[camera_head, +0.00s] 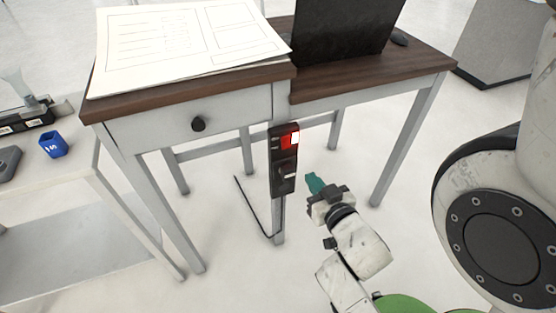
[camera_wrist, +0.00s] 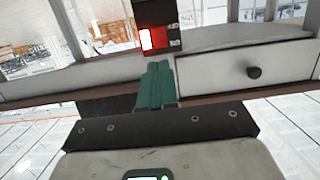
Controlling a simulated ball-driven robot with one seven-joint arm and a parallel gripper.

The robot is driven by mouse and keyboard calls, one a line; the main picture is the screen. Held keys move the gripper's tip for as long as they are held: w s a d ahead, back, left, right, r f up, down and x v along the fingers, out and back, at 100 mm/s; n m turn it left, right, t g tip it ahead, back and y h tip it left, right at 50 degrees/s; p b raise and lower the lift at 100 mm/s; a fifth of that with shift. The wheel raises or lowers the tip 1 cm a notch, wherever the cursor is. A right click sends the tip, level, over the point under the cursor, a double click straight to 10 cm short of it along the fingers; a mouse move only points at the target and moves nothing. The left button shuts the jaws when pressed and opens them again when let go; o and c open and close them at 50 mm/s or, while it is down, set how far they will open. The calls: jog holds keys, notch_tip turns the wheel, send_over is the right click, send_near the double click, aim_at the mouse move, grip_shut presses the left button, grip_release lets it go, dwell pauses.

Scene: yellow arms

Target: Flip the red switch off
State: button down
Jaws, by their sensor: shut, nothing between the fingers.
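A black power strip (camera_head: 284,170) is fixed upright to the front leg of a desk. The red switch (camera_head: 287,141) is at its upper end, with a bright white patch on its right part. My gripper (camera_head: 314,182), with teal fingers, is shut and empty, below and to the right of the switch, apart from it in the picture. In the wrist view, which looks turned over, the shut fingers (camera_wrist: 157,68) point up toward the red switch (camera_wrist: 150,40) on the black strip (camera_wrist: 158,12). The gap between fingertips and switch is hard to judge there.
The desk (camera_head: 370,72) has a drawer with a black knob (camera_head: 198,124), papers (camera_head: 185,40) and a black laptop (camera_head: 342,30) on top. A black cord (camera_head: 252,212) hangs by the leg. A side table (camera_head: 60,200) holds a blue object (camera_head: 53,144).

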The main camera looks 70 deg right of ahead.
aim_at(286, 147)
dwell(0.3)
jog(key=p+x, duration=0.1)
jog(key=x, duration=1.3)
jog(key=shift+f, duration=0.1)
